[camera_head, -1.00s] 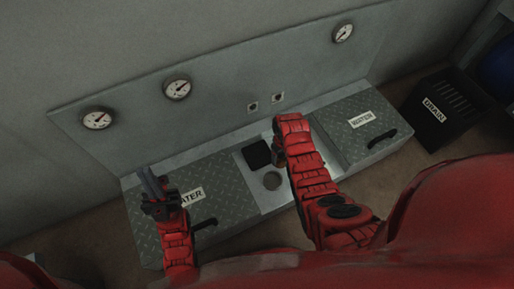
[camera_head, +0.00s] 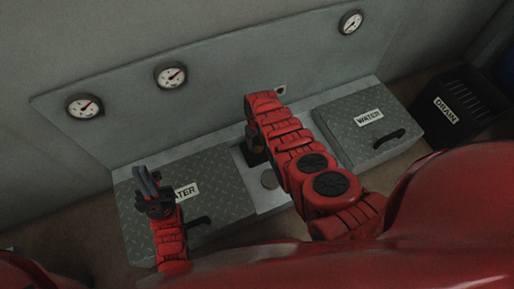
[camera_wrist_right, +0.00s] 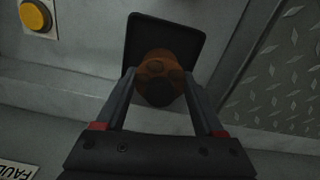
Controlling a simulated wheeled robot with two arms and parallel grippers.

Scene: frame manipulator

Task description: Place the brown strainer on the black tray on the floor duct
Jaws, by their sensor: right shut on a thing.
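The brown strainer (camera_wrist_right: 160,78) is held between the fingers of my right gripper (camera_wrist_right: 158,92) in the right wrist view. The black tray (camera_wrist_right: 182,24) lies just beyond it, and the strainer overlaps the tray in the picture; I cannot tell whether they touch. In the head view the black tray (camera_head: 243,158) shows partly beside my right arm, which is over the floor duct (camera_head: 275,197) between two tread-plate covers. The strainer is mostly hidden there. My left gripper (camera_head: 147,180) is empty, its two fingers apart, above the left cover.
The left cover (camera_head: 221,178) and right cover (camera_head: 345,140) carry WATER labels and black handles. A round grey disc (camera_head: 269,180) is set in the duct near the tray. A black DRAIN box (camera_head: 465,105) stands at right. A gauge panel (camera_head: 215,85) rises behind.

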